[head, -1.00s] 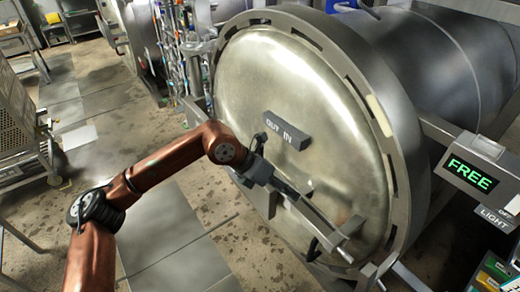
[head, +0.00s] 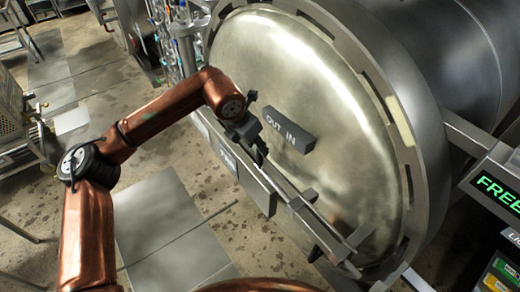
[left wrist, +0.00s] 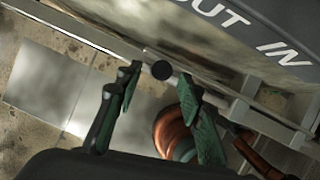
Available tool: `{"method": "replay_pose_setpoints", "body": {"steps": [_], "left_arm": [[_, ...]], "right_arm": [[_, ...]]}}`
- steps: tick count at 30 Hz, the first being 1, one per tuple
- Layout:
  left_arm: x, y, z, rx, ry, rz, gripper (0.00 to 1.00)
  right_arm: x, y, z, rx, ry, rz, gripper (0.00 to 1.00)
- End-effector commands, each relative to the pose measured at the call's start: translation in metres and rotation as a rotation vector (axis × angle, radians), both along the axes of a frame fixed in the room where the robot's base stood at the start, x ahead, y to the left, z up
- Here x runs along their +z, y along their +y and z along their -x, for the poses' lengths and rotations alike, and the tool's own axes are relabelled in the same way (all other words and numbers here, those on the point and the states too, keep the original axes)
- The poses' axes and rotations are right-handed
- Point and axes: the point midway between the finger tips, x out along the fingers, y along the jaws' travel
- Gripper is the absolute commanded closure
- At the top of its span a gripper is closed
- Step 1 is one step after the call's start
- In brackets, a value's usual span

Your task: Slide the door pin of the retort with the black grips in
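The retort's round metal door (head: 310,90) fills the middle of the head view, with a dark OUT/IN block (head: 289,130) on its face. A metal bar assembly (head: 315,215) runs slantwise across the lower door. My left gripper (head: 259,154) is left of the OUT/IN block, near the upper left end of that bar. In the left wrist view the gripper (left wrist: 159,78) is open, with green pads apart. A round black knob (left wrist: 161,70), seemingly the pin's grip, shows between the fingertips; I cannot tell whether they touch it. My right gripper is out of view.
A green FREE display (head: 497,190) stands at the right edge. The retort's thick rim (head: 395,110) surrounds the door. A cart (head: 15,125) stands at the far left. The floor (head: 165,225) left of the door is clear. A copper arm link of mine crosses the bottom edge.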

Motion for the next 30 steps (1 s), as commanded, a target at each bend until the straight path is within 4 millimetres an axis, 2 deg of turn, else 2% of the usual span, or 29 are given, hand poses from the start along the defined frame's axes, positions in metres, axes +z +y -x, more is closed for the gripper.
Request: {"method": "replay_pose_setpoints", "body": {"steps": [3, 6, 12, 16, 26, 30], "left_arm": [[-0.02, -0.005, -0.005, -0.001, 0.003, -0.001, 0.65], [-0.032, -0.009, -0.009, -0.001, 0.004, 0.0, 0.65], [-0.039, -0.012, -0.011, -0.003, 0.001, 0.001, 0.65], [-0.039, -0.012, -0.011, -0.002, 0.001, 0.001, 0.65], [-0.038, -0.012, -0.011, -0.002, 0.002, 0.0, 0.87], [-0.038, -0.012, -0.011, -0.002, 0.002, 0.0, 0.96]], "right_arm": [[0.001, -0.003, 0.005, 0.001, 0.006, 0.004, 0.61], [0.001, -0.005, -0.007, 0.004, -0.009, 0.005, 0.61], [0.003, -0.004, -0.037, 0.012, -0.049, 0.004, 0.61], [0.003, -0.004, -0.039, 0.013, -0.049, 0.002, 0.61], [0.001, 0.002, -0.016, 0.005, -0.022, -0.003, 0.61], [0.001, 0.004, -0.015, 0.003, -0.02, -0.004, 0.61]]}}
